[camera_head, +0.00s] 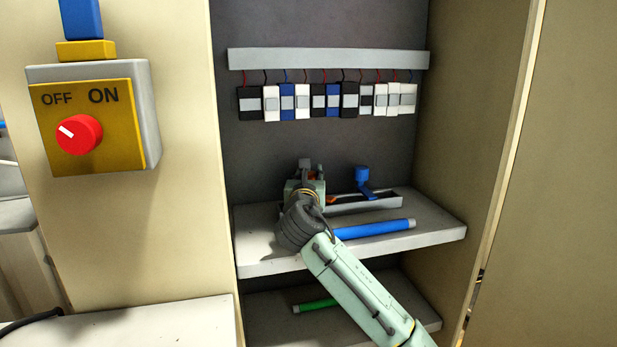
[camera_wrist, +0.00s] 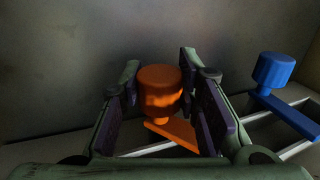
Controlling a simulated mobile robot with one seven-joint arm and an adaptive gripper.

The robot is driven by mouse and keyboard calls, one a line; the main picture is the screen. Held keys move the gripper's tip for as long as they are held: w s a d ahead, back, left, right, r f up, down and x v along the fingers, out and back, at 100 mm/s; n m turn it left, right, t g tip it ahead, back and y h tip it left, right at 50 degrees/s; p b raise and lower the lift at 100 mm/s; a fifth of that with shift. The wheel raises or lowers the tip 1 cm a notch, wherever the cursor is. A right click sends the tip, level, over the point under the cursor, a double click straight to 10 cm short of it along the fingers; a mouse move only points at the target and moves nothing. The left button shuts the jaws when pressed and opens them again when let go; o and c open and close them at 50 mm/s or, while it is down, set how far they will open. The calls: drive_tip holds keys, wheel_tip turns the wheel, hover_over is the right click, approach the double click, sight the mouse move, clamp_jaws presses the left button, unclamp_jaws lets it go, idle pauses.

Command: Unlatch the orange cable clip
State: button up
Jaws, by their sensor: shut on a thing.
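The orange cable clip (camera_wrist: 161,90) shows in the wrist view as a round knob on a flat arm. It stands between the two fingers of my gripper (camera_wrist: 160,105), which is shut on the knob. The clip's flat arm (camera_wrist: 175,132) slants down to the right, over the grey tray. In the head view my gripper (camera_head: 306,180) is at the left end of the tray on the upper shelf. There my arm hides most of the orange clip; only a small orange piece (camera_head: 331,199) shows.
A blue clip (camera_head: 362,177) stands at the tray (camera_head: 385,203), right of my gripper. A blue tube (camera_head: 375,229) lies on the shelf (camera_head: 440,231) in front. A row of breakers hangs on the back wall. A green tube (camera_head: 315,305) lies on the lower shelf. A switch box (camera_head: 95,125) is at left.

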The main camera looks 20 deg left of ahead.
clamp_jaws()
